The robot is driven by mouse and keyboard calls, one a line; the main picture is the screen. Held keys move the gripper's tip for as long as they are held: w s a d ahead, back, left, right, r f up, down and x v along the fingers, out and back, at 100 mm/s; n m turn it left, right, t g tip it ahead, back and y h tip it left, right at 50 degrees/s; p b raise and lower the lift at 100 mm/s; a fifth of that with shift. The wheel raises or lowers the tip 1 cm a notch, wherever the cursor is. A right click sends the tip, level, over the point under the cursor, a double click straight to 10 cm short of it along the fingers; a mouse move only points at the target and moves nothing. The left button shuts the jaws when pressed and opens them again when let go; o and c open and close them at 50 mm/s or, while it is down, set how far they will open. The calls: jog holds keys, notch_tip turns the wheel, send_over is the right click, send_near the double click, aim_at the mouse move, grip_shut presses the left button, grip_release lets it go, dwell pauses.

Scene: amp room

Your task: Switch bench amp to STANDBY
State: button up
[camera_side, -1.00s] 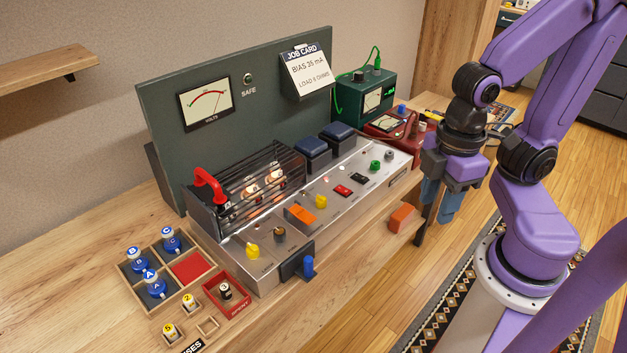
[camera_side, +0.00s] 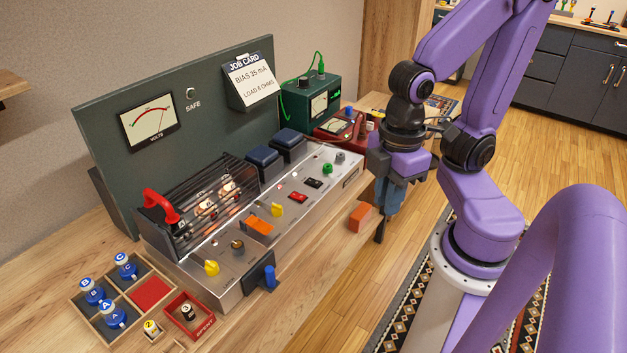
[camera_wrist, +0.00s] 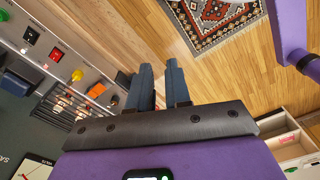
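The bench amp (camera_side: 325,200) is a silver chassis on the wooden bench, with glowing tubes behind a cage with a red handle. Its top carries a red rocker switch (camera_side: 298,197), a black rocker switch (camera_side: 313,183), an orange rocker (camera_side: 257,226), yellow knobs and a green knob (camera_side: 327,169). The labels are too small to read, so I cannot tell which control is STANDBY. My gripper (camera_side: 381,225) hangs in front of the bench's right part, apart from the amp. In the wrist view my gripper (camera_wrist: 161,85) has its two fingers apart, with nothing between them.
A blue-handled lever (camera_side: 269,276) projects from the amp's front. An orange block (camera_side: 360,216) is at the bench's front edge, near my gripper. The volts meter (camera_side: 147,122) and job card (camera_side: 250,80) are on the back panel. A tray (camera_side: 150,292) holds blue lettered pieces.

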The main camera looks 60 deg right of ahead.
jog(key=shift+w+a+m, duration=0.1)
jog(key=shift+w+m, duration=0.15)
jog(key=shift+m, duration=0.05)
grip_shut()
jog(key=w+m, duration=0.7)
jog(key=w, duration=0.1)
jog(key=m+g, duration=0.2)
jog(key=m, duration=2.1)
send_over(316, 182)
jog(key=w, duration=0.2)
notch_tip(316, 182, down, 6)
jog(key=shift+f, duration=0.1)
jog(key=shift+s+f, duration=0.1)
jog(key=f, duration=0.4)
jog(key=s+f, duration=0.1)
jog(key=f, duration=0.8)
jog(key=shift+s+f, duration=0.35)
